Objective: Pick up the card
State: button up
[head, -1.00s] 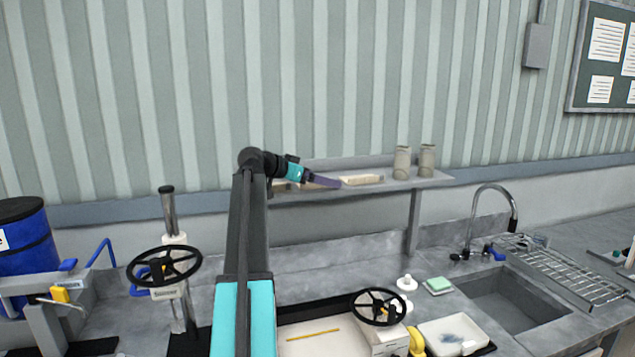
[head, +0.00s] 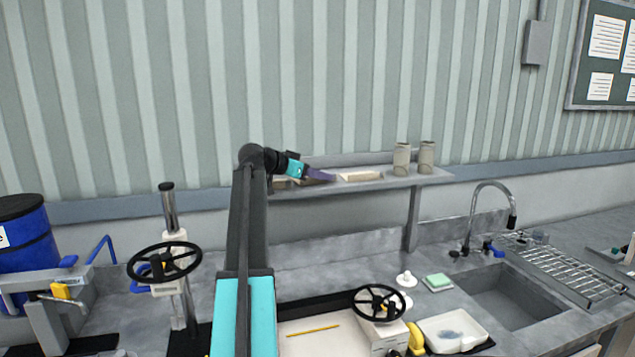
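My gripper (head: 322,175), with purple fingers, is at the front of the grey wall shelf (head: 432,179), near its left end. It is small and seen from the side, so I cannot tell whether it is open or holds anything. A flat cream stack or block (head: 360,176) lies on the shelf just right of the fingertips. A tan flat item (head: 284,184) shows partly behind the gripper, on the shelf's left end. I cannot make out a card for certain; it may be hidden or too small.
Two beige cylinders (head: 402,159) stand on the shelf's right. Below are a black handwheel (head: 379,302), a white tray (head: 452,331), a green sponge (head: 437,281) and a sink (head: 508,297). Another handwheel (head: 164,262) and a blue drum (head: 27,240) stand left.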

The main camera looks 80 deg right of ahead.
jog(key=shift+f, duration=0.25)
grip_shut()
jog(key=shift+w+r, duration=0.1)
jog(key=shift+d+r+b, duration=0.15)
jog(key=shift+r+b, duration=0.75)
jog(key=shift+r, duration=0.8)
jog(key=s+a+b, duration=0.2)
jog(key=s+a, duration=0.1)
jog(key=a, duration=0.4)
jog(key=s+a+r+b, duration=0.1)
jog(key=s+a+b, duration=0.1)
jog(key=a, duration=0.6)
jog(key=shift+s+r, duration=0.3)
jog(key=shift+s, duration=0.4)
